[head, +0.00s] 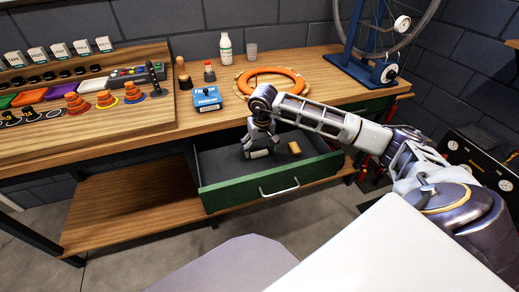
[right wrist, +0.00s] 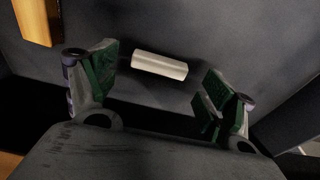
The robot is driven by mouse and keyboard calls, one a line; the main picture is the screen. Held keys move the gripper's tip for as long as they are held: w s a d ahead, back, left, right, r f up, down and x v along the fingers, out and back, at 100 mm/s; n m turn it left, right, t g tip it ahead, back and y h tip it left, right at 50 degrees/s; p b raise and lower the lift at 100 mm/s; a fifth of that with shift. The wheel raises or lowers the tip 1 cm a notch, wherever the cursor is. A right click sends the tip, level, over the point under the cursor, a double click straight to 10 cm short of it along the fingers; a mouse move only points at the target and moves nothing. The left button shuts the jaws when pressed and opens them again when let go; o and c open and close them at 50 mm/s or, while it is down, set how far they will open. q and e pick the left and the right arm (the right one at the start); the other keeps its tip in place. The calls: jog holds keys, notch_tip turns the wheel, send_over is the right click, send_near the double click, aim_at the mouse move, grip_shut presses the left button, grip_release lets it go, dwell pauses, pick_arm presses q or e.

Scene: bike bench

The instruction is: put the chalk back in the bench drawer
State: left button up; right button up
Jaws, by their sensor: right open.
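The chalk (head: 258,154) is a short white stick lying on the dark floor of the open green drawer (head: 262,191). In the right wrist view the chalk (right wrist: 160,66) lies just beyond the fingertips, roughly between them and touching neither. My right gripper (head: 261,143) reaches down into the drawer over the chalk. Its two green-padded fingers (right wrist: 162,88) are spread wide with nothing between them. My left gripper is not in view.
A small wooden block (head: 295,149) also lies in the drawer, right of the chalk. On the bench above are a blue box (head: 207,99), an orange ring (head: 271,82) and a white bottle (head: 226,49). A lower shelf (head: 130,205) is bare.

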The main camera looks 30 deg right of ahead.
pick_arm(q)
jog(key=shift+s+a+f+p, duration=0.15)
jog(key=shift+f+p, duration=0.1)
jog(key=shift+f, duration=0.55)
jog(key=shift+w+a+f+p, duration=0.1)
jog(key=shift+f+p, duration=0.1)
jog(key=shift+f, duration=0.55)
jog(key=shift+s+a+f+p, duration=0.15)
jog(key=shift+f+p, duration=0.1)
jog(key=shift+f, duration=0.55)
pick_arm(e)
notch_tip(320, 180, up, 10)
jog(key=s, duration=0.1)
jog(key=shift+s+a, duration=0.2)
jog(key=shift+s, duration=0.05)
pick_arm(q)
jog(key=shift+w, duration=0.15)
